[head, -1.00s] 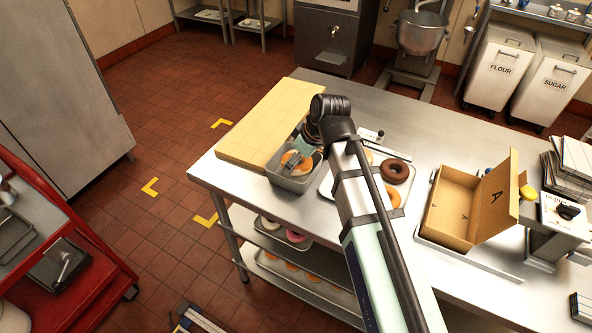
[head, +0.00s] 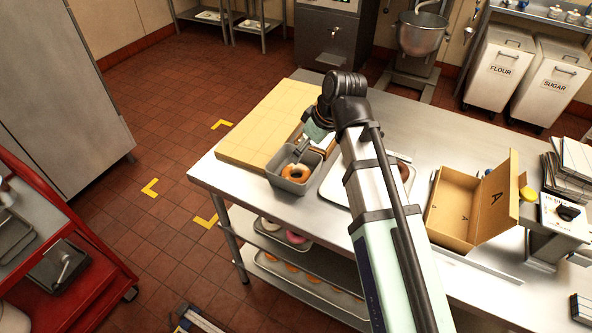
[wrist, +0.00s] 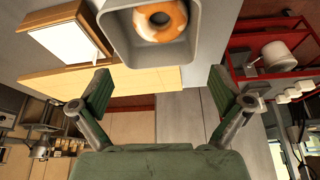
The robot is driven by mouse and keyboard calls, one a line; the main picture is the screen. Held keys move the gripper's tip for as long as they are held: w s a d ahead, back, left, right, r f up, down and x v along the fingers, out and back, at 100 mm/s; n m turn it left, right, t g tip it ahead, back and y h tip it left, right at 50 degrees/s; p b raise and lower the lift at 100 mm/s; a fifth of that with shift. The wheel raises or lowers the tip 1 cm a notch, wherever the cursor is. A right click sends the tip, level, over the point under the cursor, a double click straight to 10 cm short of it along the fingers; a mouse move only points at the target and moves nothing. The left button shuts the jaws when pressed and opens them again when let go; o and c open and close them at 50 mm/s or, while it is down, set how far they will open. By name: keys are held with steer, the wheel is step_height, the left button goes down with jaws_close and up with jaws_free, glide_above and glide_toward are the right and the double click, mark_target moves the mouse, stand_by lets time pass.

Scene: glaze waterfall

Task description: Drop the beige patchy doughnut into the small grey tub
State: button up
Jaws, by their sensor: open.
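The beige patchy doughnut (head: 296,173) lies inside the small grey tub (head: 291,187), which stands on the steel table at the front edge of the wooden board. The wrist view also shows the doughnut (wrist: 160,18), orange-beige with pale patches, within the walls of the tub (wrist: 148,55). My gripper (head: 299,152) is just above and behind the tub, partly hidden by my arm in the head view. In the wrist view my gripper (wrist: 160,92) has its two fingers wide apart with nothing between them, clear of the doughnut.
The wooden board (head: 262,125) lies behind the tub. A white tray (head: 333,188) is to its right, mostly hidden by my arm. An open cardboard box (head: 452,208) stands farther right. Shelves with doughnuts (head: 297,238) are under the table.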

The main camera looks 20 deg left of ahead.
steer(key=shift+v, duration=2.5)
